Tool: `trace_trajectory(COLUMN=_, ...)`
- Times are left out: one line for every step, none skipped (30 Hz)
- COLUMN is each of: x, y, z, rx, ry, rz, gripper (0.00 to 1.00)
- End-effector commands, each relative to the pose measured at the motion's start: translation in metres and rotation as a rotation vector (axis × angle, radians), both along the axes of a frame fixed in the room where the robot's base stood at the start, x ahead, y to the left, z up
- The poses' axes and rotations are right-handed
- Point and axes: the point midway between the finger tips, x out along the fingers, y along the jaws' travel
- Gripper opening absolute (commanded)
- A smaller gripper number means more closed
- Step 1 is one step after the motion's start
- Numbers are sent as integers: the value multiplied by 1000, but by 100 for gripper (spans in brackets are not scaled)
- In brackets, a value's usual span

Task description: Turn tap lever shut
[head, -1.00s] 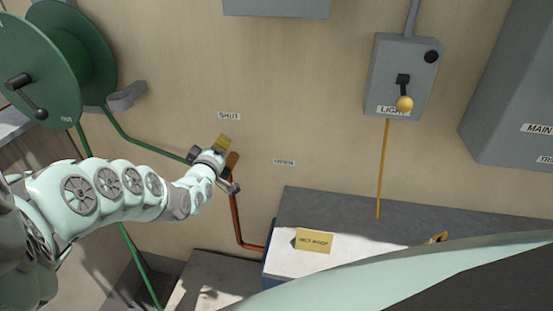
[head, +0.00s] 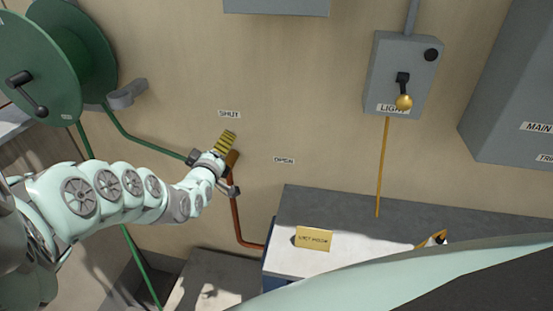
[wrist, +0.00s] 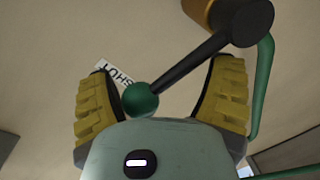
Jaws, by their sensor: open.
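The tap lever is a dark rod (wrist: 200,68) with a green ball knob (wrist: 139,99) at its end. In the wrist view it runs from a dark pivot at the top right down between my fingers. The brown-copper tap body (head: 233,158) sits on the pipe at the wall, just beside my gripper (head: 226,142). My gripper is open, its yellow ribbed fingers on either side of the lever, with the knob near the palm. In the head view my gripper hides the lever. The SHUT label (head: 229,114) is just above the fingers; the OPEN label (head: 284,160) is to the right.
A green hose reel (head: 45,75) hangs at the upper left, its green pipe leading to the tap. A copper pipe (head: 238,222) drops below it. A grey LIGHT switch box (head: 400,75) is at the right. A grey-topped unit with a yellow sign (head: 314,239) stands below right.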

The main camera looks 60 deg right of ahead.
Motion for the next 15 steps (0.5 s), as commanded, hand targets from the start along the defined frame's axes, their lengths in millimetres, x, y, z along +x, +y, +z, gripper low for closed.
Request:
trace_trajectory(x=0, y=0, z=1, rx=-2, ry=-2, rz=-1, gripper=86)
trace_trajectory(x=0, y=-1, z=2, rx=-3, ry=-4, rz=-1, gripper=86)
trace_trajectory(x=0, y=-1, z=2, rx=-4, ry=-4, rz=0, gripper=86)
trace_trajectory(x=0, y=-1, z=3, rx=-5, ry=-6, rz=-1, gripper=86)
trace_trajectory(x=0, y=-1, z=3, rx=-6, ry=-6, rz=-2, gripper=86)
trace_trajectory(x=1, y=-1, z=3, rx=-7, ry=-6, rz=-1, gripper=86)
trace_trajectory(x=0, y=-1, z=4, rx=-8, ry=-7, rz=-2, gripper=86)
trace_trajectory(x=0, y=-1, z=4, rx=-7, ry=-8, rz=-2, gripper=86)
trace_trajectory(x=0, y=-1, z=4, rx=-8, ry=-7, rz=-2, gripper=86)
trace_trajectory(x=0, y=-1, z=4, rx=-8, ry=-7, rz=-2, gripper=86)
trace_trajectory(x=0, y=0, z=4, rx=-8, ry=-7, rz=-2, gripper=86)
trace_trajectory(x=-1, y=1, z=4, rx=-9, ry=-6, rz=-2, gripper=86)
trace_trajectory(x=-1, y=2, z=5, rx=-9, ry=-6, rz=-2, gripper=86)
trace_trajectory(x=-2, y=3, z=5, rx=-10, ry=-7, rz=-3, gripper=86)
trace_trajectory(x=-2, y=5, z=6, rx=-12, ry=-7, rz=-2, gripper=86)
